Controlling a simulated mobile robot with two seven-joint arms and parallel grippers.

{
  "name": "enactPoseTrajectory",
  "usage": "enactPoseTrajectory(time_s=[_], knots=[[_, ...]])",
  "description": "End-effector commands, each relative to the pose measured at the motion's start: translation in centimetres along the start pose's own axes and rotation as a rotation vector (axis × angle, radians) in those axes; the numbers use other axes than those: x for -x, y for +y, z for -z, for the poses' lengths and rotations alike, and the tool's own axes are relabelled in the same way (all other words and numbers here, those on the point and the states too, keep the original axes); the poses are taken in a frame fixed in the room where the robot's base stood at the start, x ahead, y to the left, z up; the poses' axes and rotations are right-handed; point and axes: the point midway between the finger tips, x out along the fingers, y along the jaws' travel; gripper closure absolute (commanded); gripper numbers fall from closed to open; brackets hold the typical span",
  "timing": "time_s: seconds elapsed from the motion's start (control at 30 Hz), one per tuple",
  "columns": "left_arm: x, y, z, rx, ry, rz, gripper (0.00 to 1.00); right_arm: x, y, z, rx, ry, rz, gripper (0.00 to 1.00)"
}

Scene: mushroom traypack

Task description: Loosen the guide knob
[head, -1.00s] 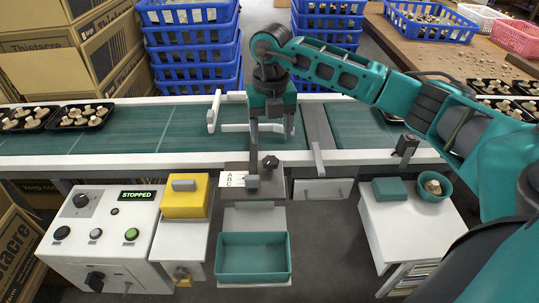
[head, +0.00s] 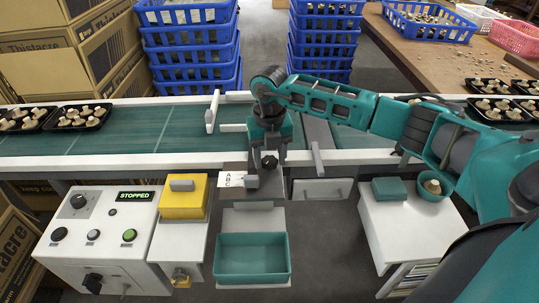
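The guide knob (head: 269,163) is small and black and stands on a dark metal bracket at the near edge of the conveyor. My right gripper (head: 269,156) comes down from above with one finger on each side of the knob. Its fingers look apart, with the knob between them, and I cannot see clear contact. My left gripper is not in view.
A control box (head: 98,232) reading STOPPED and a yellow box (head: 184,198) stand at left front. A teal tray (head: 253,240) sits below the bracket. A white cabinet (head: 405,215) stands at right. Mushroom trays (head: 84,105) lie at the belt's left end.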

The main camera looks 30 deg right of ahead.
Motion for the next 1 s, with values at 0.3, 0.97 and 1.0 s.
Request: enactPoseTrajectory(time_s=[0.3, 0.97, 1.0], knots=[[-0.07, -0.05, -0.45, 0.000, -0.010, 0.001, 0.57, 0.04, 0.00, -0.01, 0.000, 0.000, 0.000, 0.79], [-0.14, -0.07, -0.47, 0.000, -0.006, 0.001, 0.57, 0.02, -0.04, -0.06, 0.184, 0.000, 0.000, 0.89], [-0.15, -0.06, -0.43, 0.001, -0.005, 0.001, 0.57, 0.03, -0.05, -0.07, 0.217, -0.001, 0.001, 0.89]])
